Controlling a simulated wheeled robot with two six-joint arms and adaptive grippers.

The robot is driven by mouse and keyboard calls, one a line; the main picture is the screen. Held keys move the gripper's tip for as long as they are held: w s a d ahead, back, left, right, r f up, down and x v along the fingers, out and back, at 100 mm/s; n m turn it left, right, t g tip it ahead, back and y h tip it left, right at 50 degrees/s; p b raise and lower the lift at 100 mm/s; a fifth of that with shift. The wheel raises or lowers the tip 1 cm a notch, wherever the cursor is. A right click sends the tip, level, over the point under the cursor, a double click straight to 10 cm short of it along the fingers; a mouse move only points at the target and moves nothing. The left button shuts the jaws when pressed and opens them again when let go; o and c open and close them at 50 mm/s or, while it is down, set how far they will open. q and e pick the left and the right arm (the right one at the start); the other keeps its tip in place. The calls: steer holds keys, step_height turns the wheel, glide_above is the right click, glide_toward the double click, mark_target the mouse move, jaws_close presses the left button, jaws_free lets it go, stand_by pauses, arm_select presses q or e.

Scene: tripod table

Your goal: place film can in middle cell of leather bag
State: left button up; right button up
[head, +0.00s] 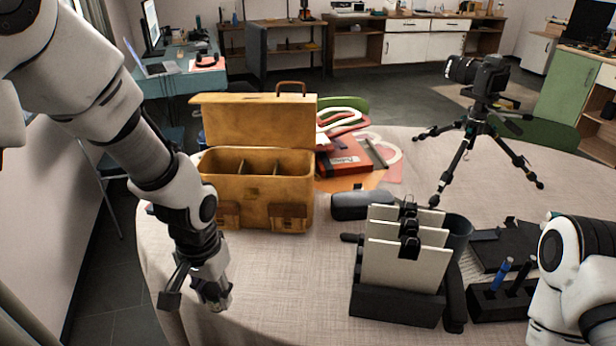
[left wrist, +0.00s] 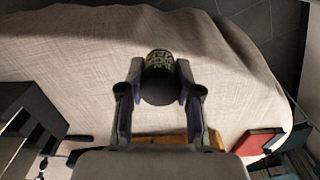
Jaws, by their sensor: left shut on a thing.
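The tan leather bag (head: 262,198) stands on the table with its lid raised; two dividers split its inside into three cells, and the cell floors are hidden. My left gripper (head: 200,292) is low over the cloth at the table's front left edge, in front of and left of the bag. In the left wrist view my left gripper (left wrist: 158,88) is shut on the film can (left wrist: 159,66), a small dark cylinder with pale green markings, held between the fingertips. In the head view the can is mostly hidden by the fingers. My right gripper is out of view.
A black holder with white cards (head: 405,264) stands right of the bag, with a dark case (head: 362,205) behind it. A tripod with a camera (head: 480,78) stands at the back right. A pen tray (head: 500,300) is front right. Cloth before the bag is clear.

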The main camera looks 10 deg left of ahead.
arm_select(q)
steer(key=shift+s+p, duration=0.15)
steer(key=shift+p, duration=0.25)
steer(key=p, duration=0.3)
steer(key=shift+s, duration=0.25)
steer(key=w+p, duration=0.1)
steer(key=w+d+p, duration=0.1)
steer(key=f+p, duration=0.1)
steer(key=p, duration=0.1)
steer(key=shift+w+d, duration=0.25)
steer(key=shift+w, duration=0.15)
steer(key=w+d, duration=0.1)
steer(key=w+d+p, duration=0.1)
steer(key=w, duration=0.1)
steer(key=w+d+f+p, duration=0.1)
steer(key=w, duration=0.1)
steer(key=shift+w+d, duration=0.1)
steer(key=shift+w, duration=0.1)
steer(key=w, duration=0.1)
steer(key=w+d, duration=0.1)
steer(key=w, duration=0.1)
steer(key=shift+w+d+n, duration=0.2)
steer(key=shift+n, duration=0.1)
steer(key=shift+r, duration=0.1)
